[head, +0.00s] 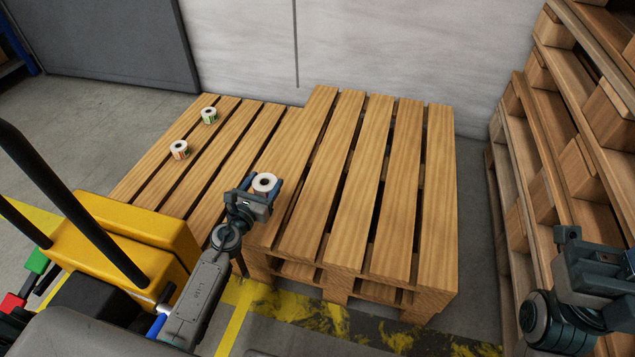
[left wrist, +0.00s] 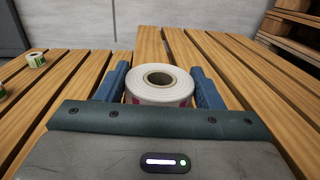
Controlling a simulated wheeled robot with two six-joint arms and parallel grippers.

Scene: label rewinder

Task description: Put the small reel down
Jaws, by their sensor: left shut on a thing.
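The small reel (head: 265,183) is a white label roll with a dark core hole. My left gripper (head: 262,189) is shut on it, with a blue finger on each side. In the left wrist view the reel (left wrist: 160,84) sits upright between the two blue fingers (left wrist: 160,88), its flat face up. In the head view it appears over the left edge of the taller pallet (head: 345,200). I cannot tell whether it touches the boards. My right gripper (head: 590,250) is at the right edge of the head view, away from the reel; its fingertips are not clear.
Two other label reels, one with green (head: 209,115) and one with orange (head: 180,149), stand on the lower pallet (head: 225,135) at the left. The taller pallet's top is otherwise bare. Stacked pallets (head: 570,130) rise at the right. A yellow machine (head: 130,245) is at the lower left.

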